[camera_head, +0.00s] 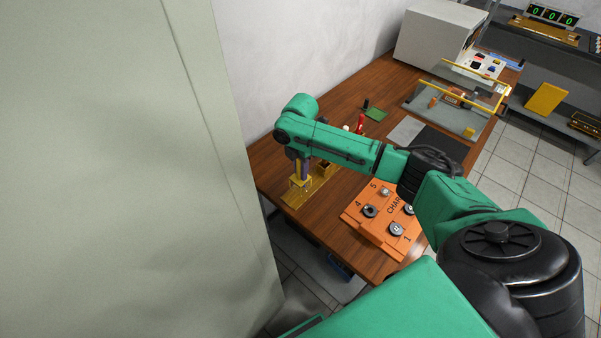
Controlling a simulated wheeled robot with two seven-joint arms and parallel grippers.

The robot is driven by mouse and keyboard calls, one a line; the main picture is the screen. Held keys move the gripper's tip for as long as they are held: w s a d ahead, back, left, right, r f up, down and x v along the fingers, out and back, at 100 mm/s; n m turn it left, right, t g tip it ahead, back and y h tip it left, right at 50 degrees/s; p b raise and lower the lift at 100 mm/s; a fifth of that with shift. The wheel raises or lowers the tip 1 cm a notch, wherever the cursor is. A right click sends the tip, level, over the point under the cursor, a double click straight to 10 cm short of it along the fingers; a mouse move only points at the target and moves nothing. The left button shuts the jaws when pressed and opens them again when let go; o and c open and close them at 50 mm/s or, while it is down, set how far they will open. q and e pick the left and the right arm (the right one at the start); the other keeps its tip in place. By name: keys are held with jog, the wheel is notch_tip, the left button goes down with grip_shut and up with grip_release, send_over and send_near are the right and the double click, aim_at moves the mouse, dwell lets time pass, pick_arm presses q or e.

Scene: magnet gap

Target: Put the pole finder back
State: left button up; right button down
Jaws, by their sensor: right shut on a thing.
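My right arm reaches left over the wooden table, and its gripper (301,181) points down at the near left end of a yellow stand (322,184). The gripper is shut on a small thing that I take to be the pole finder. The held thing is very small here and mostly hidden by the gripper and the wrist. I cannot tell whether it touches the stand. My left gripper is not in view.
An orange board (364,226) with round grey pieces lies right of the stand. A red-handled item (360,122) and a green pad (376,114) are behind my arm. A yellow-railed station (440,112) stands at the far right. A pale panel (110,180) fills the left.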

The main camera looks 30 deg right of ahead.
jog(key=shift+f, duration=1.3)
jog(key=shift+f, duration=0.1)
jog(key=c, duration=0.7)
grip_release()
jog(key=shift+r, duration=0.25)
notch_tip(320, 180, up, 12)
jog(key=shift+f+b, duration=0.1)
jog(key=shift+b, duration=0.75)
